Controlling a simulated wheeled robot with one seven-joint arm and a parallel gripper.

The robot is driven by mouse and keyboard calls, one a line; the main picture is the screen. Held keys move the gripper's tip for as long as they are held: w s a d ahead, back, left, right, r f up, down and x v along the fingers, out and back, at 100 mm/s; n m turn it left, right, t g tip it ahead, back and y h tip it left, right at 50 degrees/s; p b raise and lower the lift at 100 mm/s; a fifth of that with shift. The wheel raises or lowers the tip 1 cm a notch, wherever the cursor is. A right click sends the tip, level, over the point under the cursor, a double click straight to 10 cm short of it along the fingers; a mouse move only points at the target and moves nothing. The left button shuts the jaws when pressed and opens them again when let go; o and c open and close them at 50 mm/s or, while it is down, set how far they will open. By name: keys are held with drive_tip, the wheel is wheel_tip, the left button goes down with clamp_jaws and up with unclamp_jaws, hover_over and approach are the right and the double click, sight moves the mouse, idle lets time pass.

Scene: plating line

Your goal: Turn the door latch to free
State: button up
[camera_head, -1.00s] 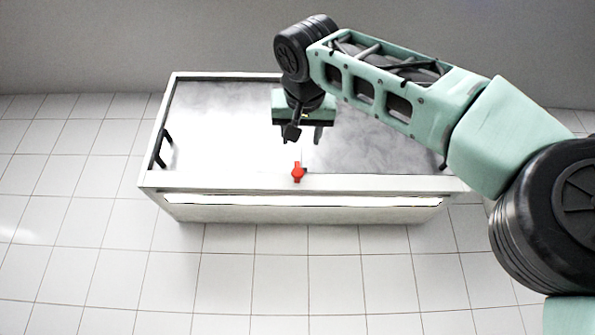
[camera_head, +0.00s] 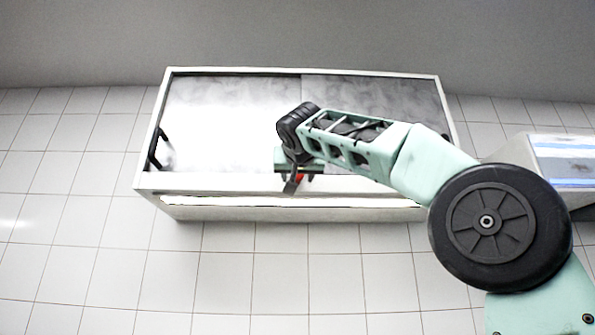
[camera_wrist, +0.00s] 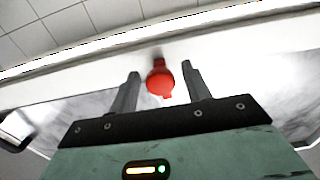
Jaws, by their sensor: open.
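The red door latch (camera_wrist: 160,80) sits at the white front edge of the cabinet (camera_head: 180,183), near where its two door panels meet. In the wrist view it lies between the two fingertips of my gripper (camera_wrist: 160,78), with a visible gap on each side. My gripper (camera_head: 301,182) is open and is over the latch in the head view. Only a small red part of the latch (camera_head: 300,177) shows there; the rest is hidden by my gripper. I cannot tell exactly how the latch is turned.
The left door panel (camera_head: 225,120) is bright and the right one (camera_head: 375,95) is grey. A black handle (camera_head: 156,148) stands at the left side. A grey unit with blue strips (camera_head: 565,165) is at the right. Tiled floor in front is clear.

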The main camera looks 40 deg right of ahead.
drive_tip(key=shift+w+d, duration=0.1)
drive_tip(key=shift+w, duration=0.05)
drive_tip(key=shift+c, duration=0.3)
drive_tip(key=c, duration=0.9)
drive_tip(key=shift+o, duration=0.2)
